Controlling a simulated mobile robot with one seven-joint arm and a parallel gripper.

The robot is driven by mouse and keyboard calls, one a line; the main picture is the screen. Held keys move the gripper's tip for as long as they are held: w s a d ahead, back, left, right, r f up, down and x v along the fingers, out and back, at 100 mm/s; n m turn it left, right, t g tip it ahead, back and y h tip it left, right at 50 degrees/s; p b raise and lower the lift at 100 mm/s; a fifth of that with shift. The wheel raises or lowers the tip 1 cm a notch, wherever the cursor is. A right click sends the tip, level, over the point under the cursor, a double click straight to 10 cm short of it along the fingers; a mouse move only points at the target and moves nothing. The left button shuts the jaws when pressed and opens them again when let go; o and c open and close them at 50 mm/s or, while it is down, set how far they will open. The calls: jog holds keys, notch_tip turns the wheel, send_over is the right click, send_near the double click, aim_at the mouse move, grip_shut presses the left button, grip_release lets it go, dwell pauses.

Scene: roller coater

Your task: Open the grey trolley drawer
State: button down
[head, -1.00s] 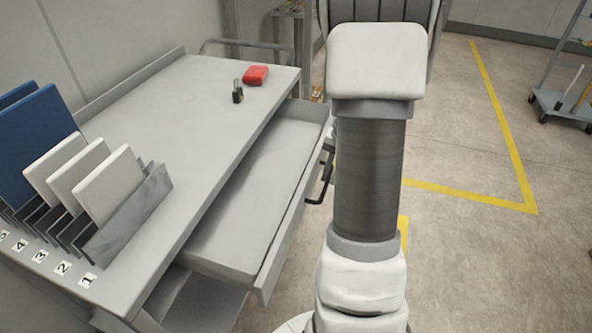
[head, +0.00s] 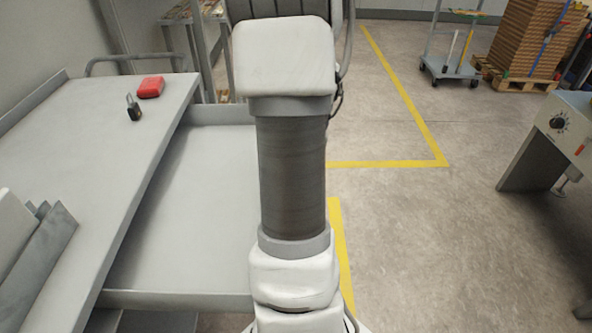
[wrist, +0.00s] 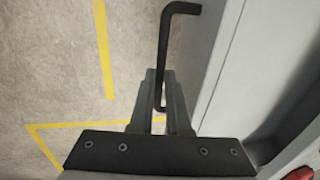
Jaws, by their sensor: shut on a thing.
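The grey trolley (head: 105,150) stands at the left in the head view. Its drawer (head: 195,205) is pulled well out to the right, and its flat inside looks empty. My arm hides the drawer's front and handle in that view. In the wrist view the black bar handle (wrist: 166,45) stands off the pale grey drawer front (wrist: 222,65). My gripper (wrist: 161,80) is shut on the handle near its lower end, with a finger on each side.
A red object (head: 151,87) and a small black padlock-like object (head: 133,108) lie on the trolley top. Upright plates in a rack (head: 45,245) stand at its near left. The floor (head: 400,240) to the right is open, up to a grey machine (head: 565,130).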

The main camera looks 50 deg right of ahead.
jog(key=c, duration=0.9)
grip_release()
jog(key=shift+r, duration=0.1)
jog(key=r+p, duration=0.1)
jog(key=r, duration=0.3)
jog(key=s+d+r+p, duration=0.1)
jog(key=r, duration=0.2)
jog(key=s+r+p, duration=0.1)
jog(key=r, duration=0.3)
jog(key=shift+d+r, duration=0.2)
jog(key=shift+r, duration=0.15)
